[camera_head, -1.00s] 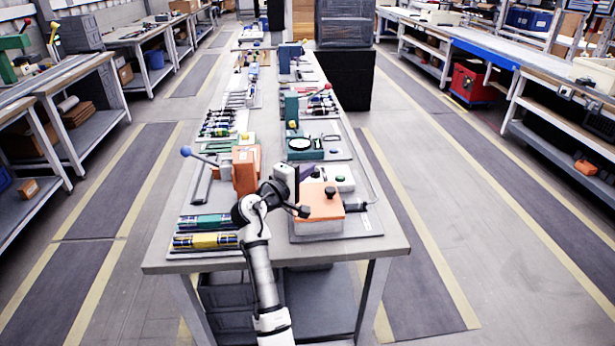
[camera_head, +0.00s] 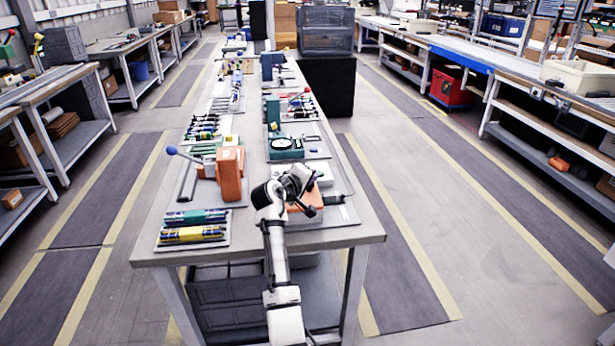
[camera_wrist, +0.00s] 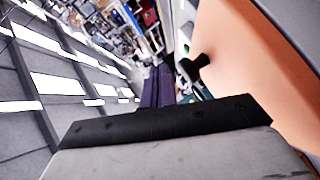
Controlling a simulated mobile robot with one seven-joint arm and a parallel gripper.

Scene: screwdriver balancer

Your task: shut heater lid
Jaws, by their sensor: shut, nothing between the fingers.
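The heater, a box with an orange lid (camera_head: 312,200), stands at the near right of the long bench. My arm covers much of it in the head view, and I cannot tell how far its lid is open. In the wrist view the orange lid (camera_wrist: 262,75) is large and close on the right, with a black knob (camera_wrist: 194,66) at its left edge. My gripper (camera_wrist: 158,85) is shut and empty, with dark purple fingers beside the lid. In the head view it is over the heater and mostly hidden by my wrist; contact is unclear.
An orange block device with a blue-knobbed lever (camera_head: 229,172) stands left of my arm. A tray of green and yellow tools (camera_head: 193,228) lies at the near left corner. A green device with a round dial (camera_head: 286,147) stands behind the heater. Floor right of the bench is clear.

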